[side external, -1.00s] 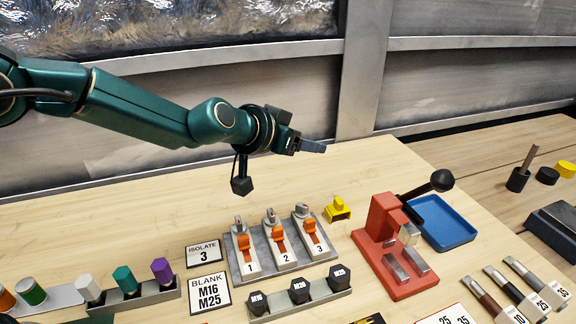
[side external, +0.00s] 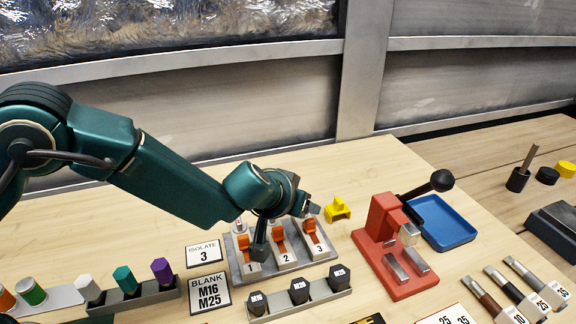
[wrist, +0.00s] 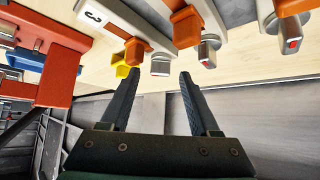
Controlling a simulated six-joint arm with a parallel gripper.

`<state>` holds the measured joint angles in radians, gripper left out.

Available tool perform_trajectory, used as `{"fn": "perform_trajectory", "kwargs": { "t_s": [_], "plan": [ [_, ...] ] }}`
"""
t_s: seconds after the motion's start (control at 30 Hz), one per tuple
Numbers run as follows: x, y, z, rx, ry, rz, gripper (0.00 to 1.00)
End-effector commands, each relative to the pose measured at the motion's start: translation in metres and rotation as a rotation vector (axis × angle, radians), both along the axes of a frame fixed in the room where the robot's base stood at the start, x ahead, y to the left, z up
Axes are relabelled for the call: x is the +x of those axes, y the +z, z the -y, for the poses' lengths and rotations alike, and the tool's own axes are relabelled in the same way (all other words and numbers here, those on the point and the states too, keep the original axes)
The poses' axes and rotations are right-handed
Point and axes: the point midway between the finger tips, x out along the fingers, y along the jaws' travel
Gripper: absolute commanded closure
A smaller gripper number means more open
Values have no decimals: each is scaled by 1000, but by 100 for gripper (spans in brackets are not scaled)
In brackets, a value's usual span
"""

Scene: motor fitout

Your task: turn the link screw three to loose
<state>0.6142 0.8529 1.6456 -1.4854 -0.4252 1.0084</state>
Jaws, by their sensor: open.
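Link unit three has an orange lever (side external: 309,226) above a white plate marked 3 (side external: 319,248). Its grey link screw three (wrist: 161,65) shows in the wrist view just ahead of my fingertips, between them. In the side view my gripper (side external: 312,208) covers this screw. My gripper also shows in the wrist view (wrist: 160,76), with its two dark fingers apart and nothing clamped. Whether the fingers touch the screw I cannot tell. Unit two's lever (side external: 280,231) is visible; unit one is partly behind my wrist camera. A sign reading ISOLATE 3 (side external: 204,253) lies left.
A yellow part (side external: 337,210) stands close right of unit three. A red press (side external: 385,235) with a black-knobbed handle and a blue tray (side external: 440,220) are further right. Black M16, M20 and M25 blocks (side external: 299,291) sit in front.

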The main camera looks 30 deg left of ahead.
Motion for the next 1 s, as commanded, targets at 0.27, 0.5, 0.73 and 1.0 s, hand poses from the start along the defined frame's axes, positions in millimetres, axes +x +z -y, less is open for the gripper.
{"fn": "perform_trajectory", "kwargs": {
  "t_s": [0.27,0.5,0.73,1.0],
  "plan": [
    [6,-6,0,-1,-1,1,38],
    [6,-6,0,-1,-1,1,76],
    [6,-6,0,-1,1,1,100],
    [8,-4,2,-3,54,10,100]
  ]
}}
